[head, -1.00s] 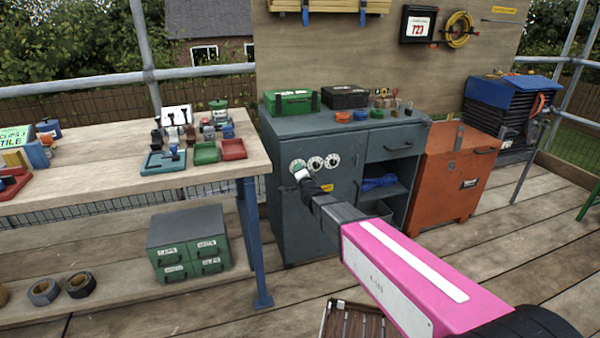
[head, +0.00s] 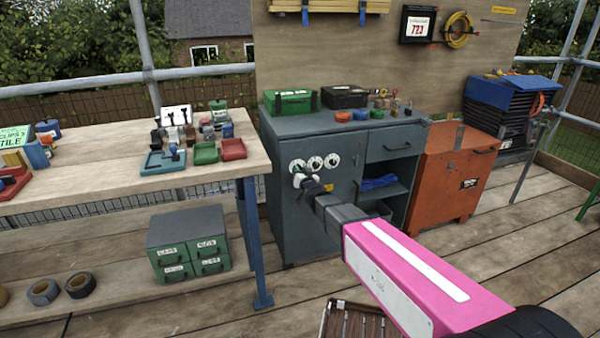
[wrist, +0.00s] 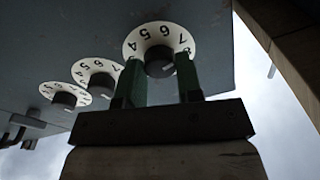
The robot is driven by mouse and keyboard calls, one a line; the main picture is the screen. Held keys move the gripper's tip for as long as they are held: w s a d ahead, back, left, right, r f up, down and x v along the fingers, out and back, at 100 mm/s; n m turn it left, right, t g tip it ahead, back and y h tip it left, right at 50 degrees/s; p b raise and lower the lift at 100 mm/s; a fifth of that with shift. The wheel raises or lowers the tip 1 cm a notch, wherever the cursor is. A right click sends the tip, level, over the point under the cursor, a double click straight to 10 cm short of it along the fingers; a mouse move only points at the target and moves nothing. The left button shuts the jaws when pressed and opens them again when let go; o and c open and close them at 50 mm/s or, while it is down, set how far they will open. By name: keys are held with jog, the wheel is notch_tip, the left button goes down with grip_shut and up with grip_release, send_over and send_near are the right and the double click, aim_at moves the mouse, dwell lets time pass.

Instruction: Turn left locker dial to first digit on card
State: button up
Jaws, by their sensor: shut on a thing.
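The left locker dial (head: 297,166) is a white numbered disc on the grey cabinet front, leftmost of three. In the wrist view its white ring (wrist: 131,47) shows upside-down digits, among them 5 and 6. My gripper (wrist: 160,82) has its two green fingers on either side of that dial's dark knob (wrist: 159,62) and is shut on it. In the head view my gripper (head: 301,181) is at the lower edge of the left dial. The card (head: 418,26) on the back board reads 723 in red. The knob's pointer mark is not clear.
The middle dial (head: 315,163) and right dial (head: 332,160) sit close beside the left one. The grey cabinet (head: 285,215) has boxes and small items on top. A wooden workbench (head: 80,180) stands close on the left, an orange chest (head: 450,185) on the right.

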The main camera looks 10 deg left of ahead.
jog(key=shift+n, duration=0.6)
jog(key=o, duration=0.9)
jog(key=shift+o, duration=0.2)
jog(key=shift+s, duration=0.1)
jog(key=v, duration=1)
jog(key=shift+s+d, duration=0.2)
jog(key=shift+d, duration=0.1)
